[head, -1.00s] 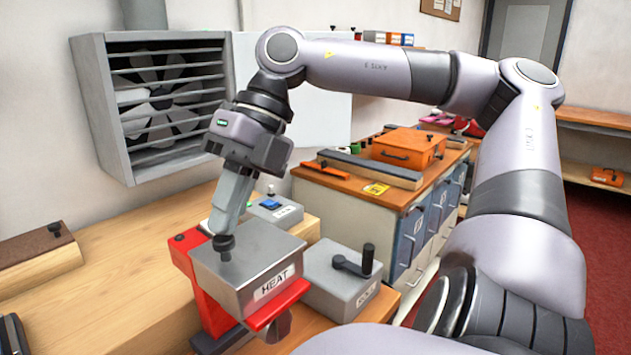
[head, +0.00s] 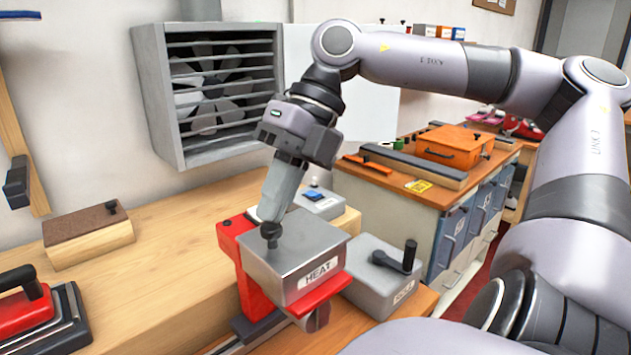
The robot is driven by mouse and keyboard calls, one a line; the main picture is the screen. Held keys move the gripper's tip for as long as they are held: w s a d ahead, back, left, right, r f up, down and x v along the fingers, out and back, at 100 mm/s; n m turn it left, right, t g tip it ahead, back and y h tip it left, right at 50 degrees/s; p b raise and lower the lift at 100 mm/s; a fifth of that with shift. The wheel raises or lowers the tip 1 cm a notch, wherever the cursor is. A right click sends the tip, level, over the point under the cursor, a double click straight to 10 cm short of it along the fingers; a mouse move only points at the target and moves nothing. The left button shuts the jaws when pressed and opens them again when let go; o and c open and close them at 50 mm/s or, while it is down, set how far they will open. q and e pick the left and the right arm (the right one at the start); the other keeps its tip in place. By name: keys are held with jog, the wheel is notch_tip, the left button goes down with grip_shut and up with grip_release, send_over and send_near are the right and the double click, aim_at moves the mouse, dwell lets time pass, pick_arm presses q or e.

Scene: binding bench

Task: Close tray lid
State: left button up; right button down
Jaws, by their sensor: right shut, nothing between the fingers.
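A grey metal box labelled HEAT (head: 310,276) sits on a red stand (head: 237,237) at the front of the bench. Its flat metal top (head: 305,245) looks level, and I see no clear gap under it. No other tray lid is plain to see. My right gripper (head: 270,233) points down at the left part of this top, with its fingers shut and empty. The fingertips are at or just above a small dark knob there; I cannot tell whether they touch. My left gripper is out of view.
A grey box with a black crank (head: 380,280) stands close on the right. A small box with a blue button (head: 318,202) is behind. The wooden bench (head: 165,285) between is clear.

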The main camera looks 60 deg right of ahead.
notch_tip(320, 180, up, 4)
jog(key=p, duration=0.3)
jog(key=shift+d+r, duration=0.1)
jog(key=shift+r, duration=0.1)
notch_tip(320, 180, up, 9)
send_over(284, 243)
